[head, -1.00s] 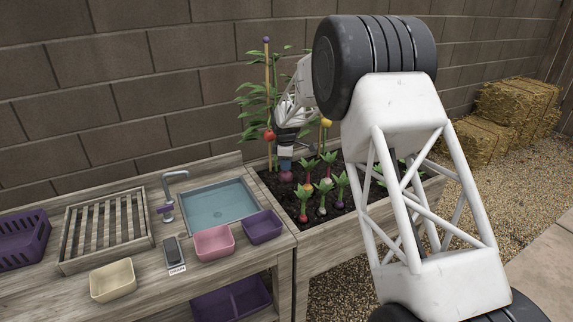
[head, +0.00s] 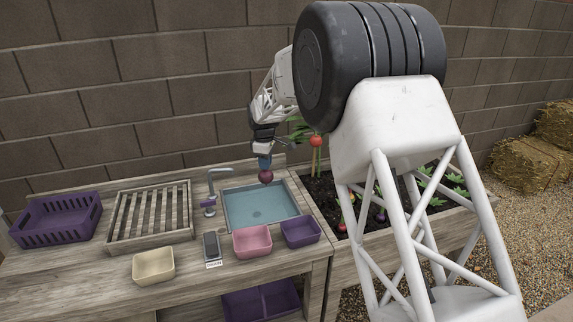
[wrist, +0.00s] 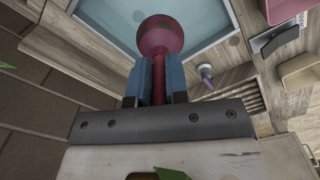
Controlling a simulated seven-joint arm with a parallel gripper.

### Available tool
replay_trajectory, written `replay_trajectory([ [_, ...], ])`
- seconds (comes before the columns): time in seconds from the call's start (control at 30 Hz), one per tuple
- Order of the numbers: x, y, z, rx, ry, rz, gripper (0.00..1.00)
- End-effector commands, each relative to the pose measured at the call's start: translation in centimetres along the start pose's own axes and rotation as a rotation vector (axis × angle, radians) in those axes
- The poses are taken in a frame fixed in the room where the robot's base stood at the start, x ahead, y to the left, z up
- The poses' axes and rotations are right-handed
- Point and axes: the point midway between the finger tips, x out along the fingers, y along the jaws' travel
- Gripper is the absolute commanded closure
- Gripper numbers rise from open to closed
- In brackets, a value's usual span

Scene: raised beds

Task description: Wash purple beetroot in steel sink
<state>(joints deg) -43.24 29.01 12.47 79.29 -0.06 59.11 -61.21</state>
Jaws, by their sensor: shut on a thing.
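The purple beetroot (head: 266,177) is a round dark red-purple bulb, held by my gripper (head: 265,160) above the far part of the steel sink. In the wrist view my gripper's blue fingers (wrist: 158,82) are shut on its reddish stem, with the round bulb (wrist: 160,36) beyond the fingertips. The steel sink (head: 228,217) is a square basin with blue-grey water, set in the wooden bench. Its rim and water also show in the wrist view (wrist: 108,12). The beetroot appears clear of the water.
A grey tap (head: 211,190) stands left of the sink. A slatted wooden rack (head: 112,245), a purple crate (head: 55,232), and cream (head: 153,267), pink (head: 252,242) and purple (head: 300,232) bins share the bench. The planted bed (head: 325,188) is at right.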

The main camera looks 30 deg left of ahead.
Motion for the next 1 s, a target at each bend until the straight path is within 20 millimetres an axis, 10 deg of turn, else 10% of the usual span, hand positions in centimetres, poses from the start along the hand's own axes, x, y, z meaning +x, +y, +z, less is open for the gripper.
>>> replay_trajectory([
  [1.0, 0.6, -1.2, -2.0, 0.000, -0.001, -0.001, 1.00],
])
